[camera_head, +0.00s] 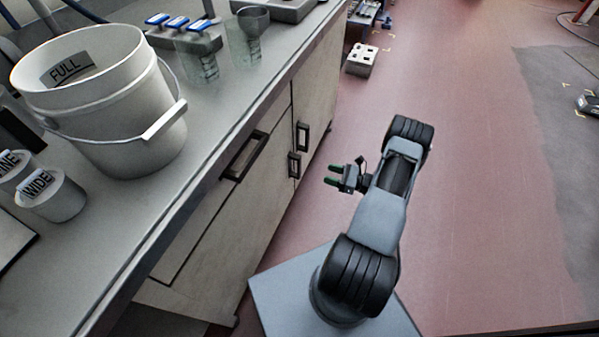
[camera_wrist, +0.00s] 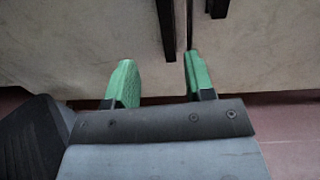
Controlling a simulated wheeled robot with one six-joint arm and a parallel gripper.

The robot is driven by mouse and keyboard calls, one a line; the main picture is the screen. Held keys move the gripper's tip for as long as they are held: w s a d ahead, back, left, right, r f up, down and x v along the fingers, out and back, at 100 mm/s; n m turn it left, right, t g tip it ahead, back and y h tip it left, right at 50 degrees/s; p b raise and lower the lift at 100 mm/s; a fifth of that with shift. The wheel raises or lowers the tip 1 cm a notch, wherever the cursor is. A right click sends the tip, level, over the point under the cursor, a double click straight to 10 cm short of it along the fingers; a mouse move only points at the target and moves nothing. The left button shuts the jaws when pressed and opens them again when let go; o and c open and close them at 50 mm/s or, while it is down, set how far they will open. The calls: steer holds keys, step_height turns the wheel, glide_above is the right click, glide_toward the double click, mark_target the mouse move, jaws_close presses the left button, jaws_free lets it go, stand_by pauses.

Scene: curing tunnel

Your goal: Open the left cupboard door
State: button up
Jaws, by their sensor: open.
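The left cupboard door (camera_head: 225,235) is a pale panel under the worktop and looks closed. Its dark upright bar handle (camera_head: 294,164) is near the door seam. In the wrist view the left door (camera_wrist: 80,40) and its handle (camera_wrist: 167,30) show left of the seam, the handle's lower end lying between the fingers in the picture. The right door's handle (camera_head: 302,135) is just beyond. My gripper (camera_head: 328,175) has green fingertips, is open and empty, and points at the cupboard. It appears apart from the handle. The fingers (camera_wrist: 160,62) show spread in the wrist view.
A drawer handle (camera_head: 245,156) sticks out above the left door. The worktop (camera_head: 215,110) holds a white bucket (camera_head: 125,130), cups (camera_head: 52,195) and clear beakers (camera_head: 247,40). A pale block (camera_head: 361,60) stands on the floor farther off. The reddish floor (camera_head: 470,150) to the right is largely clear.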

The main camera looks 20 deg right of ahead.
mark_target(300, 166)
steer(key=shift+m+t+h, duration=0.3)
steer(key=shift+m+t, duration=0.1)
steer(key=b+x, duration=0.1)
steer(key=x, duration=0.3)
steer(key=f+x, duration=0.1)
steer(key=x, duration=0.3)
steer(key=b+x, duration=0.1)
steer(key=x, duration=0.4)
steer(key=shift+w+f+b, duration=0.15)
steer(key=shift+f+b, duration=0.2)
steer(key=shift+f, duration=0.05)
jaws_close()
steer(key=shift+d, duration=0.1)
